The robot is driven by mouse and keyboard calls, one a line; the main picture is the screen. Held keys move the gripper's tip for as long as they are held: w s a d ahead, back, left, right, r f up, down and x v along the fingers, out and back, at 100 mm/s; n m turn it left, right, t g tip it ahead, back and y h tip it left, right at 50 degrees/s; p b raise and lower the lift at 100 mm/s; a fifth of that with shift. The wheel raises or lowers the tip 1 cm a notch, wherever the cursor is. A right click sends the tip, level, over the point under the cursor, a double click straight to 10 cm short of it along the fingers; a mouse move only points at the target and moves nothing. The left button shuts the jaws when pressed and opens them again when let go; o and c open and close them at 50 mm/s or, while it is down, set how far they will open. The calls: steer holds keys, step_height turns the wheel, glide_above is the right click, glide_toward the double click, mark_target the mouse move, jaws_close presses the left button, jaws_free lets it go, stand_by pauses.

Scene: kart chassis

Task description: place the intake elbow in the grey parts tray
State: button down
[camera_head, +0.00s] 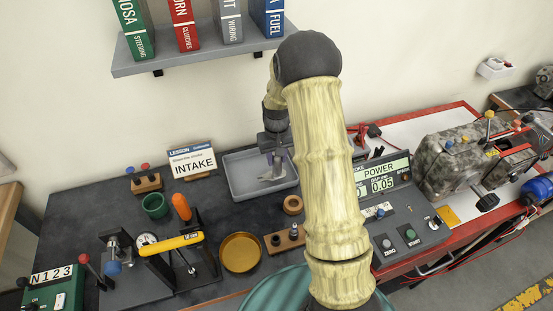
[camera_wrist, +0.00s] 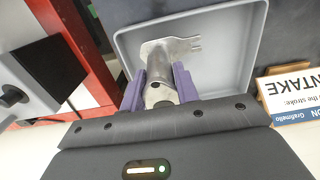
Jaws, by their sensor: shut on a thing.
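The grey parts tray (camera_head: 240,176) lies at the back of the dark bench and also shows in the wrist view (camera_wrist: 228,45). My gripper (camera_head: 273,152) is above the tray, pointing down. In the wrist view its purple fingers (camera_wrist: 158,84) are shut on the intake elbow (camera_wrist: 170,50), a silvery metal piece with a round end between the fingers and a flat, pronged end reaching out over the tray. The elbow also shows in the head view (camera_head: 275,174), within the tray's outline. I cannot tell whether it touches the tray floor.
An INTAKE sign (camera_head: 192,162) stands left of the tray. A cork-coloured ring (camera_head: 293,204) and a brass dish (camera_head: 240,252) lie in front. A grey POWER console (camera_head: 395,215) stands to the right. A bookshelf (camera_head: 195,58) hangs above.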

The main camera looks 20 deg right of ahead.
steer(key=shift+f, duration=0.6)
steer(key=shift+f, duration=0.1)
steer(key=c, duration=1.1)
jaws_free()
steer(key=shift+o, duration=0.2)
step_height(320, 180, up, 7)
steer(key=shift+f+b, duration=0.2)
steer(key=shift+b, duration=0.25)
steer(key=shift+r, duration=0.55)
steer(key=shift+s, duration=0.1)
